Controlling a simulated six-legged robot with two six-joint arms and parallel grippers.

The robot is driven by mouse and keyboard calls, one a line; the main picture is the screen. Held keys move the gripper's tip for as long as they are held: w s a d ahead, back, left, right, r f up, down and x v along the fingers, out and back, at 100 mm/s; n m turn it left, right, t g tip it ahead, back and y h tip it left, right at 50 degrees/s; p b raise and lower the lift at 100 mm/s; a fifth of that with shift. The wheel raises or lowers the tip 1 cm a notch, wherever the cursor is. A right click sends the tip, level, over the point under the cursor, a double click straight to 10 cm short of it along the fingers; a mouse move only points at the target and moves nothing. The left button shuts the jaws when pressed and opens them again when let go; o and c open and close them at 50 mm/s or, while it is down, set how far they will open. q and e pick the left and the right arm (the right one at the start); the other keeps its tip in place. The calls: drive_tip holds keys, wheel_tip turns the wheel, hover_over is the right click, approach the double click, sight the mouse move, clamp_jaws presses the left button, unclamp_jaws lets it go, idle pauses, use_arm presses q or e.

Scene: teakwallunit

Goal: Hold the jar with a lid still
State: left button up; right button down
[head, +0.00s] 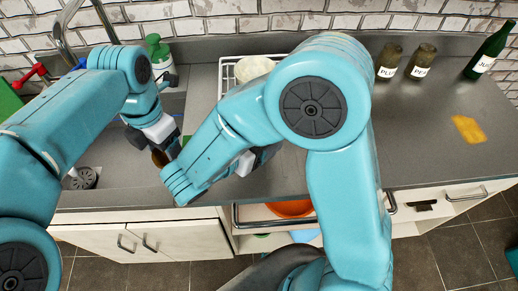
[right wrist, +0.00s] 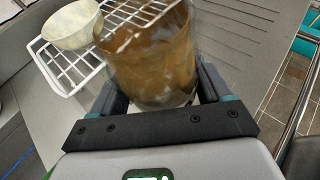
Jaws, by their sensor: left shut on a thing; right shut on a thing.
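A brown glass jar (right wrist: 150,55) stands between the two fingers of my right gripper (right wrist: 160,95) in the right wrist view, and the gripper is shut on it. I cannot make out its lid there. In the head view my right forearm hides most of that gripper and the jar. My left gripper (head: 168,148) is over the counter at the left in the head view, shut on a small brown thing (head: 160,158). Most of that thing is hidden, and I cannot tell whether it is part of the same jar.
A white wire rack (right wrist: 75,70) with a pale bowl (right wrist: 72,24) lies near the jar. Two labelled jars (head: 388,62) (head: 422,62) and a green bottle (head: 488,52) stand at the right. A green soap bottle (head: 160,55) is behind my left arm. The counter's right half (head: 420,140) is mostly clear.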

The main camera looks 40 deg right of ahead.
drive_tip(key=shift+f, duration=2.3)
drive_tip(key=shift+f+b, duration=0.1)
drive_tip(key=shift+b, duration=0.25)
unclamp_jaws()
